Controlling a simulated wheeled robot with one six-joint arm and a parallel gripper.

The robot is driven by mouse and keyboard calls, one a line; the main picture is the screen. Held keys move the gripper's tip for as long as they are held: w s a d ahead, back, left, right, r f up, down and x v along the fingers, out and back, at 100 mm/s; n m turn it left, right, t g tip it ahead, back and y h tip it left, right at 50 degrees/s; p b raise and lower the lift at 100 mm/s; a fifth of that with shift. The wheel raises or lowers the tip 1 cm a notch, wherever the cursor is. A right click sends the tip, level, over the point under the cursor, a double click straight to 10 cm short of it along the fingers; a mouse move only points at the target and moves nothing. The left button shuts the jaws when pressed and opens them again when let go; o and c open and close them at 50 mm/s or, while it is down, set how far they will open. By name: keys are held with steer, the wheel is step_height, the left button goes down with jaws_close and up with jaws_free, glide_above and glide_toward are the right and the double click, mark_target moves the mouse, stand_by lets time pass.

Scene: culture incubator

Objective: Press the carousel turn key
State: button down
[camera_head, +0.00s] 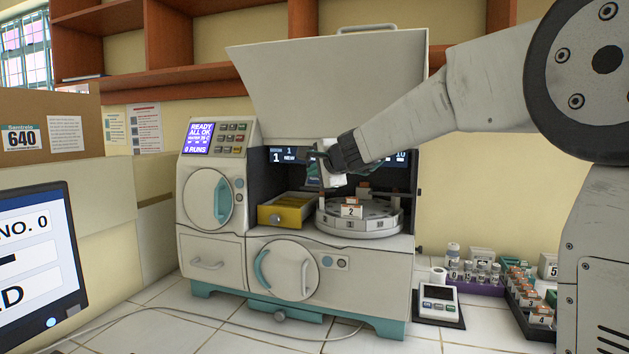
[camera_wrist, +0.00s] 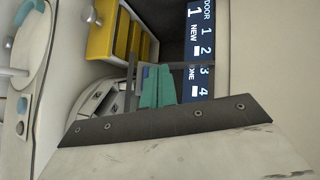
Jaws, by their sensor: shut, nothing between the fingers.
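The incubator (camera_head: 205,262) stands on the bench with its top lid raised. Its round carousel (camera_head: 352,229) sits in the open bay and bears a block marked 2; part of it shows in the wrist view (camera_wrist: 92,103). My gripper (camera_head: 316,163) is shut and empty, above the carousel and in front of the dark inner display (camera_head: 288,155). Its teal fingers (camera_wrist: 158,86) show in the wrist view before that display, which reads DOOR 1 2 3 4. A keypad (camera_head: 231,137) is beside the READY screen at upper left. I cannot tell which key turns the carousel.
A yellow drawer (camera_head: 284,214) lies left of the carousel; it also shows in the wrist view (camera_wrist: 102,28). The raised lid (camera_head: 320,95) stands behind my forearm. Right of the incubator are a small meter (camera_head: 438,304) and racks of vials. A monitor (camera_head: 35,265) is at left.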

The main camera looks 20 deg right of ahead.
stand_by(0.3)
steer(key=shift+w+d+f, duration=0.2)
steer(key=shift+w+f, duration=0.05)
steer(key=shift+f, duration=0.05)
steer(key=shift+w+d+f, duration=0.15)
steer(key=shift+w+f, duration=0.05)
steer(key=shift+f, duration=0.05)
stand_by(0.7)
steer(key=shift+s+a+r, duration=0.35)
steer(key=shift+s+r, duration=0.1)
steer(key=shift+r, duration=0.1)
stand_by(0.4)
steer(key=s+a+r, duration=0.2)
steer(key=s+r, duration=0.1)
steer(key=shift+r, duration=0.3)
stand_by(0.7)
